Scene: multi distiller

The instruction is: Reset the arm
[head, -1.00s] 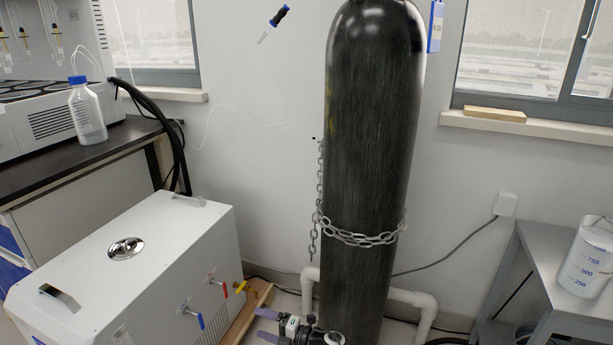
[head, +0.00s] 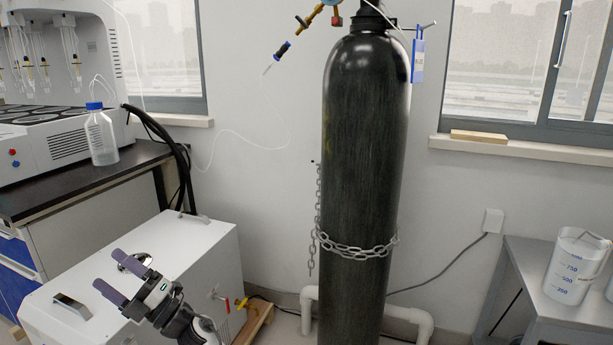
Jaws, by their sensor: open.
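My gripper (head: 119,277) is in the lower left of the head view, in front of the white box-shaped unit (head: 195,262). Its two purple-grey fingers are spread apart and point up and left. Nothing is between them. I cannot tell how far the fingers are from the unit.
A tall black gas cylinder (head: 364,150) stands chained by the wall. A bench with a clear blue-capped bottle (head: 101,135) is at left. A grey table (head: 550,312) with a white beaker (head: 576,268) is at right. The space above the unit is free.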

